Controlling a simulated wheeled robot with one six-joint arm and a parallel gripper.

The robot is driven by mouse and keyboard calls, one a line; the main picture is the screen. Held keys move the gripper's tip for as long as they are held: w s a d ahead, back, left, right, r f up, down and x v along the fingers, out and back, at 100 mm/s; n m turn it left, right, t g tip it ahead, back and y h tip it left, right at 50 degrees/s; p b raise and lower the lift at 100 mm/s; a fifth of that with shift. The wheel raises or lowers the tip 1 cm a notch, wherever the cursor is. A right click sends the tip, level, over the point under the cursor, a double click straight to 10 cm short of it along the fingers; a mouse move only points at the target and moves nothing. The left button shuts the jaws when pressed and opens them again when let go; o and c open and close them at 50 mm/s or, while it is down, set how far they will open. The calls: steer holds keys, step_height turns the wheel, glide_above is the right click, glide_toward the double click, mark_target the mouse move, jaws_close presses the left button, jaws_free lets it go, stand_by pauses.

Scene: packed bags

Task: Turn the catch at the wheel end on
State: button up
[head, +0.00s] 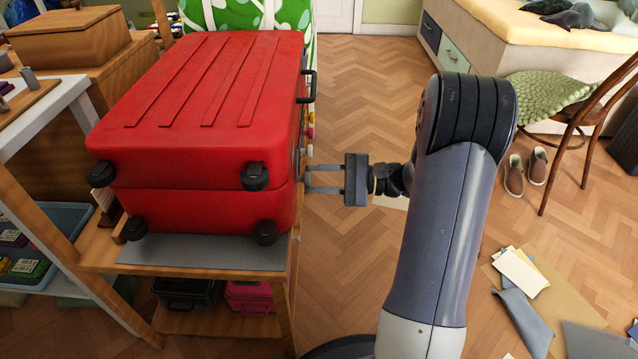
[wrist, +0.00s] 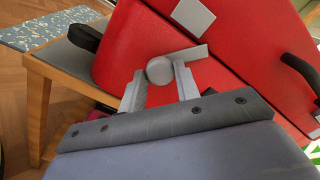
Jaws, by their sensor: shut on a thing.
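The red suitcase (head: 205,95) lies flat on a wooden stand, its wheels toward me. My gripper (head: 308,179) reaches in from the right to the suitcase's side near the wheel end. In the wrist view, my gripper (wrist: 158,80) has its two pale fingers on either side of the round grey knob of the catch (wrist: 160,70) and is shut on it. The catch's flat grey arm (wrist: 185,56) points right and slightly up in that view. A separate grey plate (wrist: 194,15) sits on the red side above it. The catch is hidden in the head view.
A black side handle (wrist: 300,68) is farther along the suitcase. A black wheel (wrist: 85,37) is left of the catch. The wooden stand (head: 100,250) has bags on its lower shelf. Papers (head: 522,270) and slippers (head: 525,170) lie on the floor at right.

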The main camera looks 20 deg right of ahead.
steer(key=shift+f+n+b, duration=0.1)
steer(key=shift+n+b, duration=2.75)
steer(key=shift+n, duration=0.95)
steer(key=o, duration=1)
steer(key=shift+c, duration=0.2)
steer(key=p+v, duration=0.3)
steer(key=v, duration=0.7)
steer(key=shift+s+d, duration=0.15)
steer(key=shift+d, duration=0.25)
steer(key=shift+a, duration=0.1)
